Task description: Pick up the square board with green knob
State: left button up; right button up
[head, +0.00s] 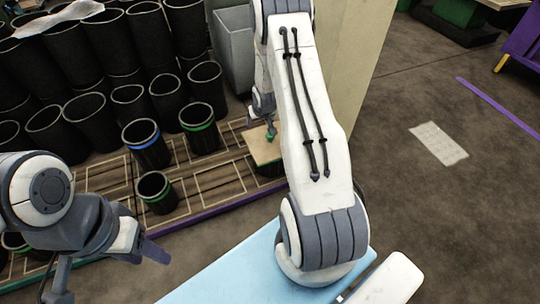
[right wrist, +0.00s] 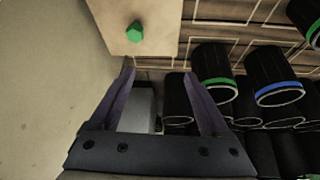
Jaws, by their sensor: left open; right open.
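The square board (head: 262,150) is pale tan and carries a green knob (head: 270,136). In the head view it lies just below my right gripper (head: 264,112), partly behind my right arm, with a dark shape under its front edge. In the right wrist view the board (right wrist: 108,22) is at the top left, its upper part cut off by the frame. The knob (right wrist: 134,32) is beyond the left fingertip, apart from it. My right gripper (right wrist: 158,75) is open with nothing between its fingers. My left gripper (head: 145,250) is open and empty at the lower left, far from the board.
Many black rubber sleeves (head: 91,116) crowd the left, some with green or blue bands. A grey bin (head: 233,48) stands behind the board, and a pale panel (head: 345,60) rises to its right. A light blue surface (head: 225,275) is in front. Floor at right is mostly clear.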

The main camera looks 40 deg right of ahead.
jog(key=m+b, duration=0.1)
jog(key=b, duration=0.1)
send_near(270, 139)
jog(key=shift+h, duration=0.3)
jog(key=b+x, duration=0.1)
jog(key=x, duration=0.1)
jog(key=b+x, duration=0.1)
jog(key=x, duration=0.1)
jog(key=shift+w+d+f, duration=0.1)
jog(key=shift+w+d, duration=0.1)
jog(key=shift+w, duration=0.2)
jog(key=shift+w+b+x, duration=0.15)
jog(key=shift+b+x, duration=0.5)
jog(key=shift+x, duration=0.85)
jog(key=shift+w+b+x, duration=0.15)
jog(key=shift+b+x, duration=0.5)
jog(key=shift+x, duration=0.9)
pick_arm(q)
notch_tip(270, 139, down, 8)
pick_arm(e)
jog(key=shift+d+r, duration=0.15)
jog(key=shift+r, duration=0.1)
pick_arm(q)
jog(key=shift+f, duration=0.1)
pick_arm(e)
grip_shut()
